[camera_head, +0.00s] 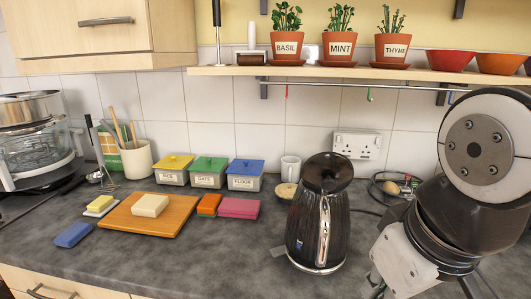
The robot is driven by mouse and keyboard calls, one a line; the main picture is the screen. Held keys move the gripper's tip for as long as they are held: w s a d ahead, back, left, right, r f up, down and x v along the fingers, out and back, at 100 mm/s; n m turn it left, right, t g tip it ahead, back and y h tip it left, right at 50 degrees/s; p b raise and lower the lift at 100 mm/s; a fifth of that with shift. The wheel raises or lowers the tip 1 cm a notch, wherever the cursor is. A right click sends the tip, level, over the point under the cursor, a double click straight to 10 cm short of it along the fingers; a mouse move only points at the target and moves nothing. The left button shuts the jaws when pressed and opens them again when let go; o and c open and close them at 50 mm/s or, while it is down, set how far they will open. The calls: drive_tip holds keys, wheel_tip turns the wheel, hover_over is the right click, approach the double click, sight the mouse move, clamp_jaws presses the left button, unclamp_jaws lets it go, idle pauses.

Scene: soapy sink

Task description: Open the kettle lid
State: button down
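The black kettle (305,222) stands upright on the grey worktop, right of centre, with its shiny handle side towards me. Its dark lid (327,170) is on top and looks shut, though dark on dark makes its edge hard to read. My gripper (405,268) is at the lower right, beside the kettle and apart from it, lower than the lid. It is partly hidden by my arm and partly cut off by the bottom edge of the picture. Its fingers cannot be made out clearly, and I see nothing held.
A white mug (290,168) and small bowl (286,190) stand just left of the kettle. A wooden board (150,222), sponges and lidded tubs fill the left. A shelf (350,74) with potted herbs (340,46) hangs above. A socket (357,144) and coiled cable are behind right.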

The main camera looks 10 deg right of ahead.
sight(328, 180)
wheel_tip(328, 180, up, 17)
drive_tip(key=s+n+t+p, duration=0.1)
drive_tip(key=s+n+p, duration=0.1)
drive_tip(key=n+p, duration=1.1)
drive_tip(key=w+f+n+p, duration=0.2)
drive_tip(key=w+f+n, duration=0.3)
drive_tip(key=w+n, duration=0.4)
drive_tip(key=w+f+n+h+p, duration=0.1)
drive_tip(key=w+f+n+p, duration=0.1)
drive_tip(key=w+f+n, duration=0.4)
drive_tip(key=shift+w+a+f+n, duration=0.2)
drive_tip(key=shift+w+a+n, duration=0.1)
drive_tip(key=shift+w+n, duration=1.3)
drive_tip(key=shift+w, duration=0.15)
